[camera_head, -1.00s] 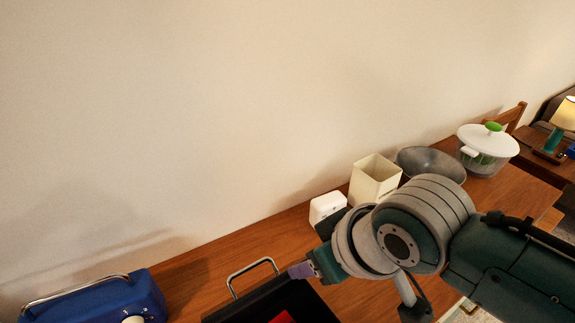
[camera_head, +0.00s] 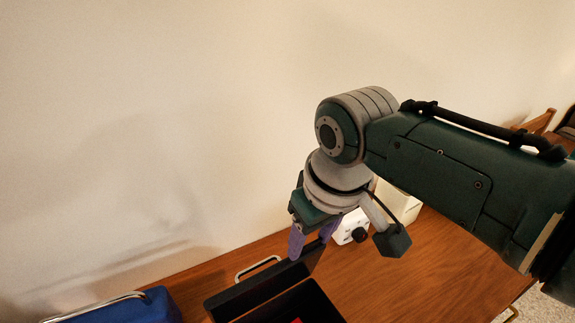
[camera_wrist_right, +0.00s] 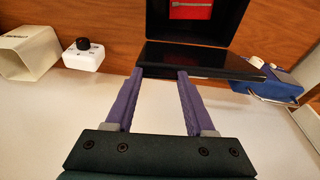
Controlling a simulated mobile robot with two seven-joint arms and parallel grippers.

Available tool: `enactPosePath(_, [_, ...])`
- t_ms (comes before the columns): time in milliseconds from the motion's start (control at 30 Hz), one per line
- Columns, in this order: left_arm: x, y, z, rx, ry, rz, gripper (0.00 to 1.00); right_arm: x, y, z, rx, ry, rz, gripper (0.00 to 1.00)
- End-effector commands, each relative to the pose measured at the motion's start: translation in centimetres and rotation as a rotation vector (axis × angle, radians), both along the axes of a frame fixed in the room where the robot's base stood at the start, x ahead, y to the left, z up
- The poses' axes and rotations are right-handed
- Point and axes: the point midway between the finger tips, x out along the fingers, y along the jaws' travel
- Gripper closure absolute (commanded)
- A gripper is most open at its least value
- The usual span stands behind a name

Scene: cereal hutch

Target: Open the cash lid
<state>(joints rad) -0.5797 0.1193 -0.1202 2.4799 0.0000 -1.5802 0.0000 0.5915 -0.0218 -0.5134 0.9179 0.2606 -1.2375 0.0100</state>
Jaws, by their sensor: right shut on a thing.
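The black cash box (camera_head: 283,305) stands on the wooden counter with a red item inside. Its black lid (camera_head: 245,289) is open, raised at the wall side. My right gripper (camera_head: 313,243) points down at the lid's right part, its purple fingers at the lid's edge. My left gripper is not in view.
A blue appliance with a metal handle (camera_head: 125,308) stands left of the box. A white box with a black knob (camera_head: 350,227) and a cream container (camera_head: 400,203) stand behind my right arm. The wall is close behind. Counter right of the box is clear.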

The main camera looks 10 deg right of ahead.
Motion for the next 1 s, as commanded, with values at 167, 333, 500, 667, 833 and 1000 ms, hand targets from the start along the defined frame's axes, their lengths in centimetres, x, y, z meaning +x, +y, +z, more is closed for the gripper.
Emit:
enactPosePath(167, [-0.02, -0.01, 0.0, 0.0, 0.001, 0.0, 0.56, -0.01, 0.02, 0.02, 0.001, 0.0, -0.001, 1.0])
enactPosePath(333, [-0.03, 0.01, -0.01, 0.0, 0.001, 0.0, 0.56, -0.03, 0.0, 0.0, 0.001, 0.001, -0.001, 1.0])
enactPosePath(500, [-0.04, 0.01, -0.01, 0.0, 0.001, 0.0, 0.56, -0.05, -0.01, -0.01, 0.0, 0.001, 0.0, 1.0])
enactPosePath(667, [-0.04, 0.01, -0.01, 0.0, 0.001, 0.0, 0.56, -0.05, -0.02, -0.01, 0.0, 0.001, 0.0, 1.0])
enactPosePath(833, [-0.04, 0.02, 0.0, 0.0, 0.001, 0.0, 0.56, -0.05, -0.02, -0.01, 0.0, 0.001, 0.0, 1.0])
enactPosePath(1000, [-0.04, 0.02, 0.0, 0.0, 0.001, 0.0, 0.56, -0.04, -0.02, -0.01, 0.0, 0.001, 0.0, 0.35])
